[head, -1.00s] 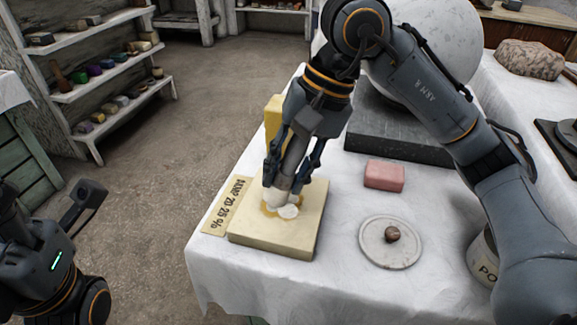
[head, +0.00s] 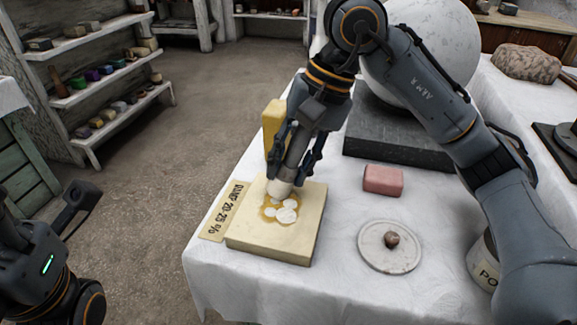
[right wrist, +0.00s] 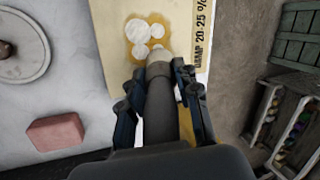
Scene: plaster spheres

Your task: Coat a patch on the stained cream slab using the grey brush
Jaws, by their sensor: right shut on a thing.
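The cream slab (head: 270,248) lies near the front left corner of the white table. Its amber stain (head: 266,212) carries several round white dabs, and amber shows around them. My right gripper (head: 292,165) is shut on the grey brush (head: 298,150), held tilted with its pale tip down at the far part of the stain. In the right wrist view the brush handle (right wrist: 159,108) runs between the fingers, and its tip meets the stain's edge beside the dabs; exact contact is unclear. My left gripper (head: 78,205) is at the left edge, away from the table; its jaw state is unclear.
A printed strip (head: 222,212) lies along the slab's left side. A yellow block (head: 273,118) stands behind. A pink block (head: 382,180), a round plate (head: 375,258) with a brown knob, and a large sphere (head: 440,45) on a dark base (head: 395,150) are to the right.

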